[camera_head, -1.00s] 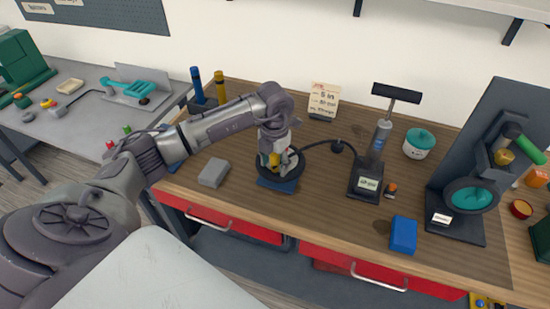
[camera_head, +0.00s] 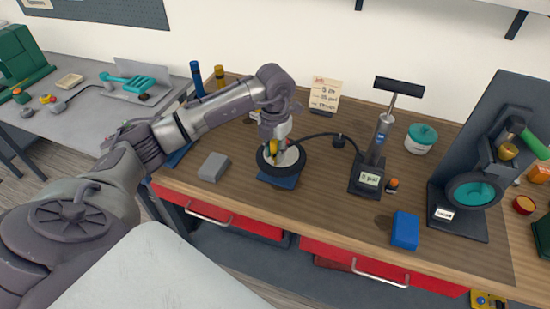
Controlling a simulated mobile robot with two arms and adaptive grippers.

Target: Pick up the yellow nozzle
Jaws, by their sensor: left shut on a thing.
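The yellow nozzle (camera_head: 273,147) shows as a small yellow patch between the fingers of my left gripper (camera_head: 278,148). My left gripper is shut on it, pointing down over the small wheel with a black tyre (camera_head: 297,168). The fingers hide most of the nozzle. A black hose (camera_head: 316,135) runs from the gripper to the floor pump (camera_head: 378,145) on the right. The wheel lies flat on a blue stand (camera_head: 280,181). Whether the nozzle touches the wheel I cannot tell. My right gripper is not in view.
On the wooden bench are a grey block (camera_head: 213,167), a blue block (camera_head: 405,230), a note card (camera_head: 325,95), a teal-lidded jar (camera_head: 421,138) and a dark machine with a teal wheel (camera_head: 474,189). The bench front between the blocks is clear.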

